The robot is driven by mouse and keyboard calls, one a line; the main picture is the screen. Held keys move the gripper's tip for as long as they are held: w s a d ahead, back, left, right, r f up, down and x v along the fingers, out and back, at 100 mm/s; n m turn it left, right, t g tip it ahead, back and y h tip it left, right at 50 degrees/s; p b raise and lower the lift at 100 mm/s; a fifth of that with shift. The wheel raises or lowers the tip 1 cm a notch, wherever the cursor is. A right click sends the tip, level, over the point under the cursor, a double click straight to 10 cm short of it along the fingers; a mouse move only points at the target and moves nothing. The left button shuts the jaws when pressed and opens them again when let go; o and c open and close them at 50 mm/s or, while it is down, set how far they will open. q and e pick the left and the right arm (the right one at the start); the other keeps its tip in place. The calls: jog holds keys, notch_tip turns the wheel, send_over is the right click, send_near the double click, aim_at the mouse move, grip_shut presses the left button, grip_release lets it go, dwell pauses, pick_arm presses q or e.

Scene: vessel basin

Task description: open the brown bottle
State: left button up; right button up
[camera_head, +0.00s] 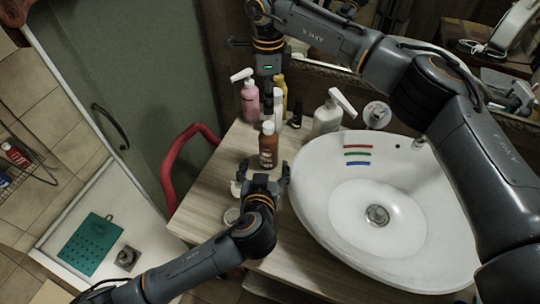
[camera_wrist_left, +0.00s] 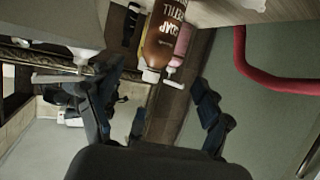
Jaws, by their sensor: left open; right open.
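The brown bottle (camera_head: 268,150) with a white cap (camera_head: 268,127) stands upright on the wooden counter, left of the basin. In the left wrist view the brown bottle (camera_wrist_left: 163,40) appears upside down, its white cap (camera_wrist_left: 151,75) pointing down between the spread fingers. My left gripper (camera_head: 264,170) is open just in front of the bottle's lower part; nothing is gripped. My right gripper (camera_head: 267,88) is high at the back, pointing down over the bottles behind the brown one. Its fingers are dark and hard to make out.
Behind stand a pink pump bottle (camera_head: 250,102), a yellow bottle (camera_head: 281,92) and a white pump bottle (camera_head: 328,115). The white basin (camera_head: 310,195) is close on the right. A red curved rail (camera_head: 168,170) borders the counter's left.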

aim_at(269, 143)
pick_arm(q)
jog(key=x, duration=1.4)
jog(key=shift+s+f, duration=0.1)
jog(key=shift+f, duration=0.35)
